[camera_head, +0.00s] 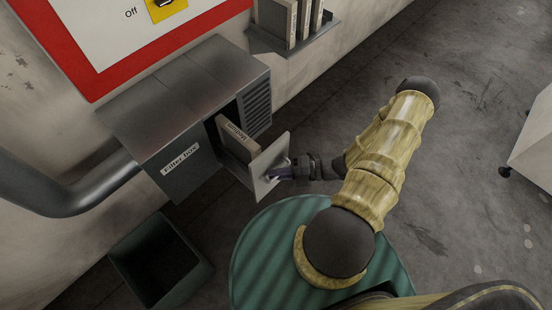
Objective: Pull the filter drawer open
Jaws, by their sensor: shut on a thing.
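The grey metal filter box (182,118) is fixed to the wall, with a label on its side and vents near its open front. The filter drawer (267,165) is partly out of the box, its light front plate standing clear of the opening. A filter (237,139) with a printed label stands in the drawer, its rear part inside the box. My gripper (280,172) is at the outer face of the drawer front, shut on the drawer's handle. The handle is mostly hidden by the fingers.
A wall rack (278,42) with several upright filters is above right of the box. A dark open bin (161,263) stands on the floor below. A red-bordered panel (95,40) with an Off switch is at upper left. A pale cabinet (535,142) on a castor stands at right.

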